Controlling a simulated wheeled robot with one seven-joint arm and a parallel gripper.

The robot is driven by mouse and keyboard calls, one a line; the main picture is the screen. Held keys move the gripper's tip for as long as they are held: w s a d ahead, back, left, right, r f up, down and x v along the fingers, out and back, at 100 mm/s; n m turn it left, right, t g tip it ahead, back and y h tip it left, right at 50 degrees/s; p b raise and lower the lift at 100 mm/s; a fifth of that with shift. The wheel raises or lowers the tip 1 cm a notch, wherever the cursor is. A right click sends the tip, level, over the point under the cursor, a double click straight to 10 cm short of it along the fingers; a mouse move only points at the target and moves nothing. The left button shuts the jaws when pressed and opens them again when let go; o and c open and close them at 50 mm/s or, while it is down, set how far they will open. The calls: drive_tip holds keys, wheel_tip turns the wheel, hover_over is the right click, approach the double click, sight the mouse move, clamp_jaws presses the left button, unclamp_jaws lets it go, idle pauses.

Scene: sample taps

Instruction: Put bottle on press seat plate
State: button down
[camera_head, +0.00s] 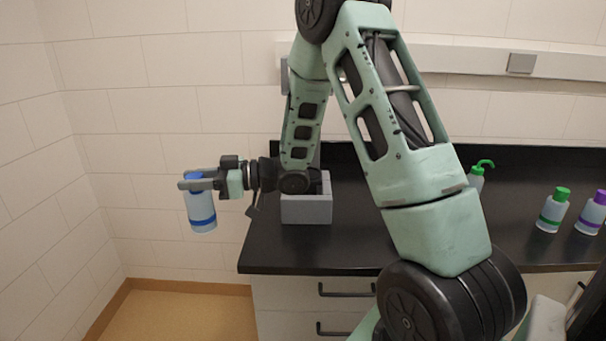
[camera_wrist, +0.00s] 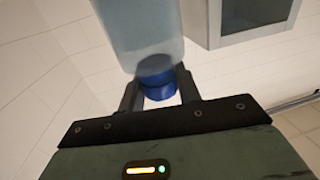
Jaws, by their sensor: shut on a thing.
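My gripper (camera_head: 200,180) is shut on a bottle (camera_head: 202,216) with a blue cap and a blue band. It holds the bottle near the cap, in the air left of the counter, slightly tilted in the head view. In the wrist view the blue cap of the bottle (camera_wrist: 158,78) sits between the fingers of my gripper (camera_wrist: 158,92), with the pale body beyond. A grey block-like fixture (camera_head: 307,210) stands on the counter behind my wrist. My arm hides much of it, so I cannot tell whether it has the press seat plate.
The black counter (camera_head: 350,255) has drawers below. A green-pump bottle (camera_head: 476,178), a green-capped bottle (camera_head: 552,210) and a purple-capped bottle (camera_head: 592,212) stand at its right. A tiled wall (camera_head: 130,150) lies behind and left. Open floor (camera_head: 190,312) lies below the held bottle.

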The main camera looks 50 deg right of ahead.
drive_tip(key=s+d+r+m+t+h+b, duration=0.1)
drive_tip(key=s+d+m+t+h, duration=0.25)
drive_tip(key=d, duration=0.65)
drive_tip(key=s+d+r+m+t+h+b, duration=0.15)
drive_tip(key=s+d+h, duration=0.25)
drive_tip(key=d, duration=0.7)
drive_tip(key=s+d+r+m+t+h, duration=0.2)
drive_tip(key=s+d+m+h, duration=0.45)
drive_tip(key=s+d, duration=0.5)
drive_tip(key=w+d+f+p, duration=0.1)
drive_tip(key=w+p, duration=0.3)
drive_tip(key=w, duration=1.3)
drive_tip(key=shift+f+n+h, duration=0.35)
drive_tip(key=shift+f+h, duration=0.05)
drive_tip(key=shift+f, duration=0.1)
drive_tip(key=shift+d+f, duration=0.1)
drive_tip(key=shift+d, duration=0.05)
drive_tip(key=shift+f, duration=0.15)
drive_tip(key=c, duration=1)
unclamp_jaws()
